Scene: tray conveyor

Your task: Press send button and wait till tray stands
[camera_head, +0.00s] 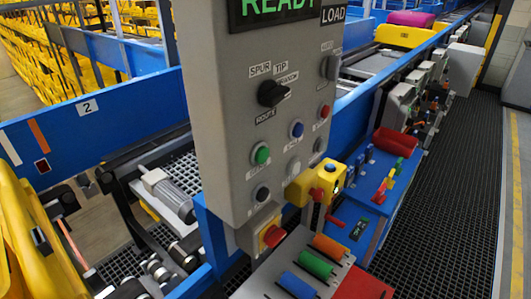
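A grey control panel (230,120) stands upright in the middle. Its display (280,8) reads READY in green. The panel carries a black rotary knob (272,93), a green button (262,155), a blue button (297,129), a white button (294,166), a red button (325,111) and a black button (262,193). The small labels are too blurred to tell which is the send button. A large yellow tray (30,245) is partly in view at the left edge and looks tilted. Neither of my grippers is in view.
A red emergency knob (272,236) in a yellow-grey box and a yellow box with a red button (317,193) sit low on the panel. Below is a grey holder with orange, green and blue cylinders (314,264). A blue conveyor frame (90,105) runs left; dark grating floor (450,190) lies right.

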